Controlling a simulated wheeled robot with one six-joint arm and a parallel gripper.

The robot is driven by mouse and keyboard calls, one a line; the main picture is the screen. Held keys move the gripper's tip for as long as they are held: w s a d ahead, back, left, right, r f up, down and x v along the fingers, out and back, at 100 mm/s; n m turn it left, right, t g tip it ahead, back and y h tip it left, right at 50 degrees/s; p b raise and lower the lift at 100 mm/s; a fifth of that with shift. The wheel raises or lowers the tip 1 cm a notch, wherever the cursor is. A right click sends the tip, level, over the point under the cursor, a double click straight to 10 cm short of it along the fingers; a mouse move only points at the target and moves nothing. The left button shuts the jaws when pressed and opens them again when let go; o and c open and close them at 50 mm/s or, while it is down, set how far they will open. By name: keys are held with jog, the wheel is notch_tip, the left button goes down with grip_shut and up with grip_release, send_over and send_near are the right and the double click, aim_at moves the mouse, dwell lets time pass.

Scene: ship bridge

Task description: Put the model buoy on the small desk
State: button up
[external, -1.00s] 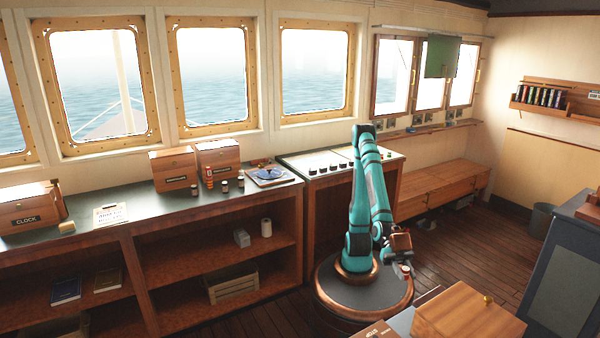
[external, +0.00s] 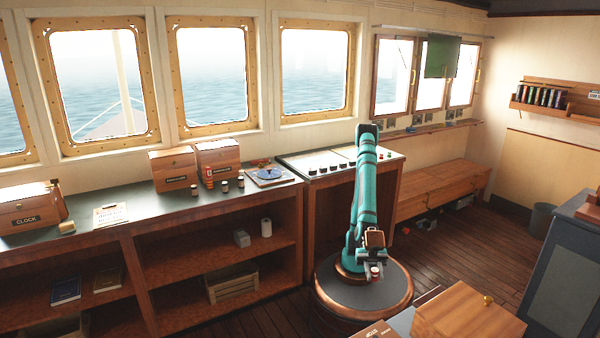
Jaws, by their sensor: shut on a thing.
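My gripper (external: 373,272) is low in front of my arm, over my round base. It is shut on a small red and white thing (external: 376,271), which looks like the model buoy. The fingers hide part of it, and it is too small to make out its shape. A pale desk top (external: 401,320) shows at the bottom edge, nearer the camera than my gripper. Most of it is hidden or cut off, and I cannot tell if it is the small desk.
A wooden box (external: 468,318) with a brass knob stands at the front. A long counter (external: 140,208) with boxes and jars runs along the left windows. A grey cabinet (external: 565,280) stands at right. The plank floor (external: 450,245) between is mostly clear.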

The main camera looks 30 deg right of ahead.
jog(key=w+a+f+m+t+y, duration=0.35)
jog(key=w+a, duration=0.65)
jog(key=a, duration=0.5)
jog(key=w+a+f+m+t+y, duration=0.35)
jog(key=w+a, duration=0.75)
jog(key=a, duration=0.4)
jog(key=w+a+f+m+t, duration=0.2)
jog(key=w+a+t, duration=0.1)
jog(key=w, duration=0.8)
jog(key=w+a+f+m+t, duration=0.2)
jog(key=w+a, duration=0.4)
jog(key=w, duration=0.6)
jog(key=w+a+f+m+t, duration=0.2)
jog(key=w+a+f+t, duration=0.1)
jog(key=w, duration=0.8)
jog(key=shift+w+a+f+t, duration=0.15)
jog(key=shift+a+f+t, duration=0.15)
jog(key=shift+a+t, duration=0.7)
jog(key=shift+a, duration=0.1)
